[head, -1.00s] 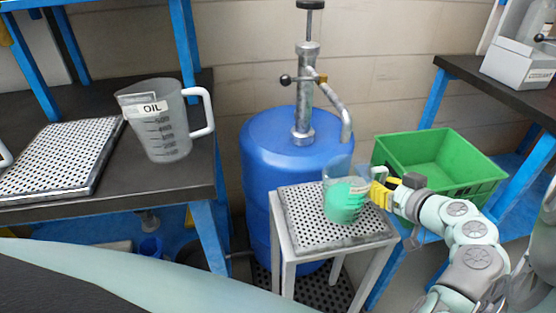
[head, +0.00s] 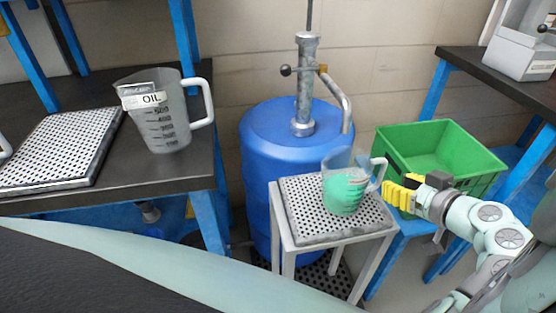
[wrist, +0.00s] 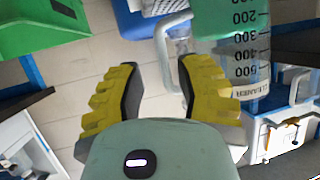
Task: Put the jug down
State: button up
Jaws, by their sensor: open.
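A clear jug (head: 343,190) with green liquid stands upright on the perforated top of a small stand (head: 310,237), under the drum pump's spout. Its handle points right, toward my gripper (head: 397,192). My gripper is open, its yellow fingers just right of the handle and apart from it in the head view. In the wrist view the jug (wrist: 235,48) is at the upper right, with its handle reaching toward the gap between the open fingers (wrist: 158,100). Nothing is held.
A blue drum (head: 262,145) with a metal pump (head: 305,90) stands behind the stand. A jug marked OIL (head: 165,125) and a perforated tray (head: 60,150) are on the left bench. A green crate (head: 440,160) sits behind my gripper.

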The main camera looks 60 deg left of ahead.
jog(key=v, duration=0.6)
jog(key=shift+d+r, duration=0.25)
jog(key=shift+d, duration=0.1)
